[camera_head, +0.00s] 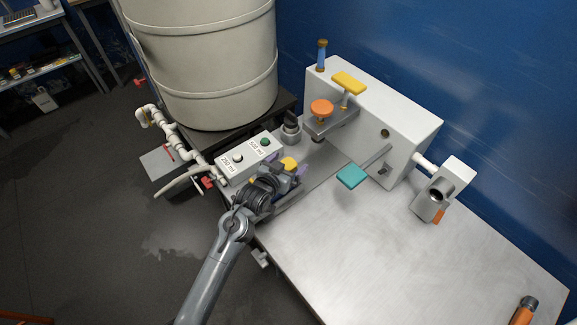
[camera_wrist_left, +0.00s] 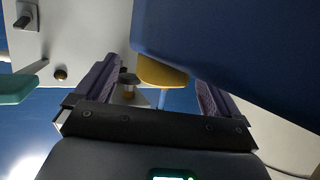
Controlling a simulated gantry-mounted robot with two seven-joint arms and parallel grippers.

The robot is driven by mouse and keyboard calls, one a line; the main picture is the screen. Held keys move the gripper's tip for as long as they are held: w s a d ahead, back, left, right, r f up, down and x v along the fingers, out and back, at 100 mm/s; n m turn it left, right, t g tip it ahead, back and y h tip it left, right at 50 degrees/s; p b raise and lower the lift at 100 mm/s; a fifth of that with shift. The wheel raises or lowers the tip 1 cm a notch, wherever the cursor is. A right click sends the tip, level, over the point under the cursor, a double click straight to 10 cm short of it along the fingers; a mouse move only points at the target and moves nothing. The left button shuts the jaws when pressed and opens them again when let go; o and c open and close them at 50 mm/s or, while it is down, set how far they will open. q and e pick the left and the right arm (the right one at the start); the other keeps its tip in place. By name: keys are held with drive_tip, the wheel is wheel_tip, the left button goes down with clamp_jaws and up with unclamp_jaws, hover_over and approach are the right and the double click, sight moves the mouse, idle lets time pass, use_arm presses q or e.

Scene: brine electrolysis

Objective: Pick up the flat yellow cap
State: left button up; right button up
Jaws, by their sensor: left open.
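A small yellow cap (camera_head: 289,163) shows at my left gripper (camera_head: 284,175), beside the control box at the table's left edge. The gripper's purple fingers are open on either side of it. In the left wrist view, a yellow piece (camera_wrist_left: 163,72) shows between the open fingers of the left gripper (camera_wrist_left: 158,88), partly hidden by a large dark blue surface (camera_wrist_left: 240,55). I cannot tell whether the fingers touch it. A separate flat yellow paddle (camera_head: 349,82) stands on a stem on the white machine. My right gripper is out of view.
The white machine (camera_head: 400,122) carries an orange knob (camera_head: 321,107) and a teal paddle (camera_head: 352,176). The control box (camera_head: 250,157) and a dark fitting (camera_head: 291,128) stand close to the left gripper. A large drum (camera_head: 205,60) rises behind.

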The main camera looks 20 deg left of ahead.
use_arm(q)
drive_tip(key=shift+w+f, duration=0.15)
drive_tip(key=shift+w, duration=0.2)
drive_tip(key=c, duration=1)
drive_tip(key=shift+c, duration=0.2)
